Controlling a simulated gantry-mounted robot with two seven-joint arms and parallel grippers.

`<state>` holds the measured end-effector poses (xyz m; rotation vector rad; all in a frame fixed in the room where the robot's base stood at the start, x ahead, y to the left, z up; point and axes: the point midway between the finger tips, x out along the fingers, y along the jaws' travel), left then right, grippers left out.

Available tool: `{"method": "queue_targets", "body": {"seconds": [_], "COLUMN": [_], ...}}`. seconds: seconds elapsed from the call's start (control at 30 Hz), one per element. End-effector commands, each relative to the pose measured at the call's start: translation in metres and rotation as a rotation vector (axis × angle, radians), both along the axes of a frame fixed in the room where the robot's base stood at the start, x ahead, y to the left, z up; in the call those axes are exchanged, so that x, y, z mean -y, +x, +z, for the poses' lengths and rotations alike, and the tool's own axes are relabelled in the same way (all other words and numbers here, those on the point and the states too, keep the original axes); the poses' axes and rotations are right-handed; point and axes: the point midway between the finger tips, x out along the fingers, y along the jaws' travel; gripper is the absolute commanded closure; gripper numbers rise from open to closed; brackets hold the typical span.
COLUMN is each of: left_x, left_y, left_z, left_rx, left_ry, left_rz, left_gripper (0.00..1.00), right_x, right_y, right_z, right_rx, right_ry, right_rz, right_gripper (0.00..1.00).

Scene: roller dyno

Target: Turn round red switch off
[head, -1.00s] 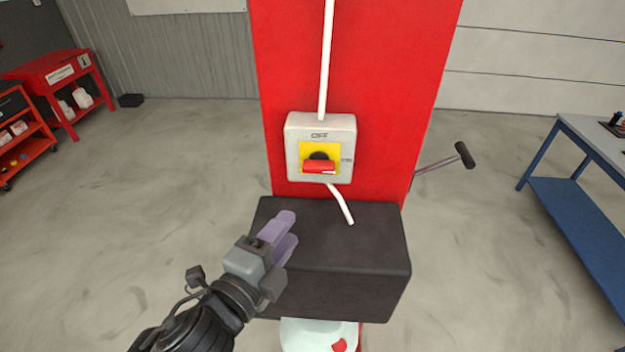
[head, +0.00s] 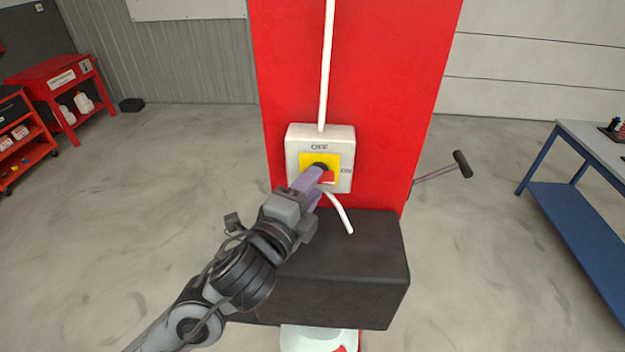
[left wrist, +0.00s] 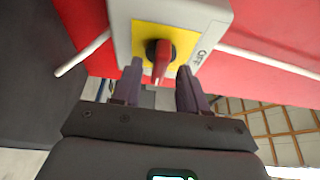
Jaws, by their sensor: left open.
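The round red switch (left wrist: 163,60) sits on a yellow plate in a light grey box (head: 343,135) on a red pillar. The word OFF shows at the top of the box in the head view. My left gripper (head: 315,185) is at the front of the switch and hides part of it. In the left wrist view its purple fingers (left wrist: 160,82) are open, one on each side of the red handle, with gaps between. The fingers do not visibly squeeze the handle. My right gripper is not in view.
A black box (head: 345,265) juts out from the red pillar (head: 355,60) below the switch. White cables run above and below the switch box. A hammer-like tool (head: 462,164) sticks out at the right. A blue bench (head: 575,200) stands further right.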

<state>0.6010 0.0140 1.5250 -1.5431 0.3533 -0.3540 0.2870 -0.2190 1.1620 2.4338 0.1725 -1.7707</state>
Motion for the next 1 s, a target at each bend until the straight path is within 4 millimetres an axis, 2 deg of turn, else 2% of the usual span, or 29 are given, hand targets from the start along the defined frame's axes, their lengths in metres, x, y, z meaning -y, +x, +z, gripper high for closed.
{"method": "queue_targets", "body": {"seconds": [0.17, 0.47, 0.7, 0.77, 1.0], "left_x": [0.0042, 0.0049, 0.0048, 0.0048, 0.0048], "left_y": [0.0090, 0.0102, 0.0100, 0.0100, 0.0100], "left_z": [0.0007, 0.0000, -0.0001, -0.0001, -0.0010], "left_rx": [0.000, 0.001, 0.000, 0.000, 0.000], "left_ry": [0.000, 0.000, 0.000, 0.000, -0.007], "left_rz": [0.000, 0.000, 0.000, 0.000, 0.000], "left_gripper": [0.57, 0.57, 0.93, 1.00, 1.00], "right_x": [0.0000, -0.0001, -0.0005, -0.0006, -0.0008], "right_y": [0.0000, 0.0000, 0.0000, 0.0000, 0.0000], "right_z": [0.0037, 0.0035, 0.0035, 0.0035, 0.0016], "right_rx": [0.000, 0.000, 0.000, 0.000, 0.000], "right_ry": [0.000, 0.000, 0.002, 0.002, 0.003], "right_rz": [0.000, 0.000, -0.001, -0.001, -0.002], "right_gripper": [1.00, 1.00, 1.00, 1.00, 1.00]}}
